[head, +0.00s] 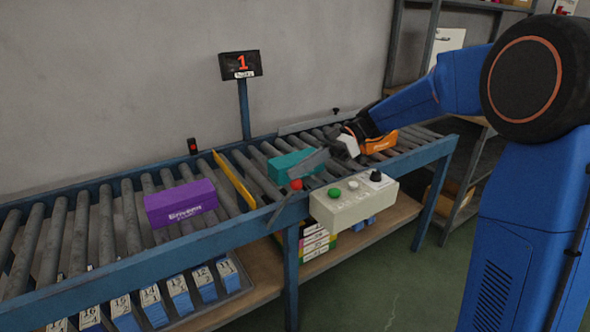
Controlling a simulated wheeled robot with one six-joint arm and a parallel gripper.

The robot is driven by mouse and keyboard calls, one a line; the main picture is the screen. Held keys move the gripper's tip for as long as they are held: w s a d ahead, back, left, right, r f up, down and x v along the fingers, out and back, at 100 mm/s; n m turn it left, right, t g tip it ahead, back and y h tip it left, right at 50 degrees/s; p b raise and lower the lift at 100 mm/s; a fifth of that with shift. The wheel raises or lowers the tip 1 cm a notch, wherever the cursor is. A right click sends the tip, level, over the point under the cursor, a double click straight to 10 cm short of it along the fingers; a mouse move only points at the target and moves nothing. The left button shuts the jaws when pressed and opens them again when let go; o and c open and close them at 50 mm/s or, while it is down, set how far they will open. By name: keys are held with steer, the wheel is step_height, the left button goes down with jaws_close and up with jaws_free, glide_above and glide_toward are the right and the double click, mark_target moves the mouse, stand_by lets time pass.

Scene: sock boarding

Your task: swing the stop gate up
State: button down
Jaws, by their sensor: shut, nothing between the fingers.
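The stop gate (233,180) is a thin yellow bar lying across the rollers, between a purple box (181,204) and a teal box (290,166). A red ball knob (296,184) on a dark rod (279,208) stands at the conveyor's front rail, right of the gate's near end. My gripper (301,169) reaches in from the right with its grey fingers shut and empty. Its fingertips are just above the red knob in the picture and partly cover the teal box. I cannot tell whether they touch the knob.
An orange box (379,143) lies on the rollers behind my gripper. A display (240,65) reading 1 stands at the back. Several cards and boxes sit on the lower shelf.

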steer(key=shift+w+d+f, duration=0.15)
steer(key=shift+d+f, duration=0.25)
steer(key=shift+f, duration=0.25)
steer(key=shift+r, duration=0.1)
step_height(320, 180, up, 4)
steer(key=a, duration=0.2)
steer(key=f+v, duration=0.1)
steer(key=v, duration=0.8)
steer(key=shift+w+d, duration=0.25)
steer(key=shift+w, duration=0.15)
steer(key=shift+f, duration=0.1)
